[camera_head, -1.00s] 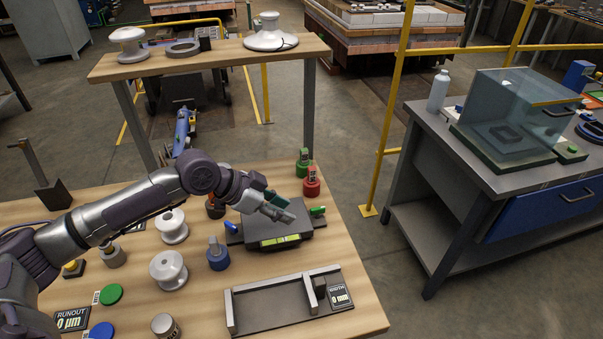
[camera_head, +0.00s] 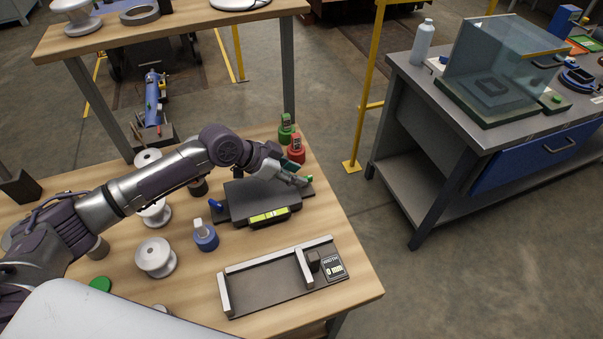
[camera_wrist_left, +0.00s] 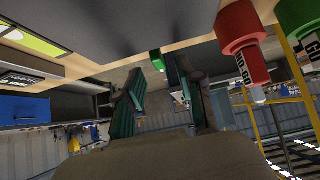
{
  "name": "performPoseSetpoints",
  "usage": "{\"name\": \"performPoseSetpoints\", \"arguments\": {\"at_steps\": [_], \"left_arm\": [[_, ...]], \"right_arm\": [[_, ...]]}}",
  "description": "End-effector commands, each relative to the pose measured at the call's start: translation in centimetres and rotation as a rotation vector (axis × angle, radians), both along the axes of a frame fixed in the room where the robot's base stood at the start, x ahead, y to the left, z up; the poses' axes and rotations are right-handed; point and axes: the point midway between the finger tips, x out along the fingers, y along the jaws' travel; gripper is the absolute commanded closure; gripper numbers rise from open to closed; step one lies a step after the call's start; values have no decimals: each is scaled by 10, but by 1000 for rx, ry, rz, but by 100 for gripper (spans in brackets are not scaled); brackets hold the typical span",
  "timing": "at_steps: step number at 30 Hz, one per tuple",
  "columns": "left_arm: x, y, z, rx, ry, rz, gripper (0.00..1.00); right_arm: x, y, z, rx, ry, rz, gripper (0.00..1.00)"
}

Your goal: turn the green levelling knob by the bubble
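The green levelling knob (camera_head: 309,178) sticks out at the right side of the dark levelling plate (camera_head: 243,194). The yellow-green bubble level (camera_head: 268,216) is on the plate's front edge. A blue knob (camera_head: 216,206) is at the plate's left side. My left gripper (camera_head: 299,181) is beside the green knob, over the plate's right end. In the left wrist view, its two green-padded fingers (camera_wrist_left: 160,88) are apart with nothing between them. The green knob (camera_wrist_left: 157,61) shows just beyond the fingertips, in line with the gap. My right gripper is out of view.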

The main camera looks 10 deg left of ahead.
Motion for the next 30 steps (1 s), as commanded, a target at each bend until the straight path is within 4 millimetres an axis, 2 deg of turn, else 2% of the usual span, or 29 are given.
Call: {"name": "performPoseSetpoints", "arguments": {"at_steps": [6,17,24,30], "left_arm": [[10,-14,-17,-1,0,1,62],[12,-17,-20,0,-1,1,62],[11,-16,-20,0,-1,1,100],[11,-16,-20,0,0,1,100]], "right_arm": [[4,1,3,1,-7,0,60],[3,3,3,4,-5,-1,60],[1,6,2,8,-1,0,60],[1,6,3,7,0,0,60]]}}
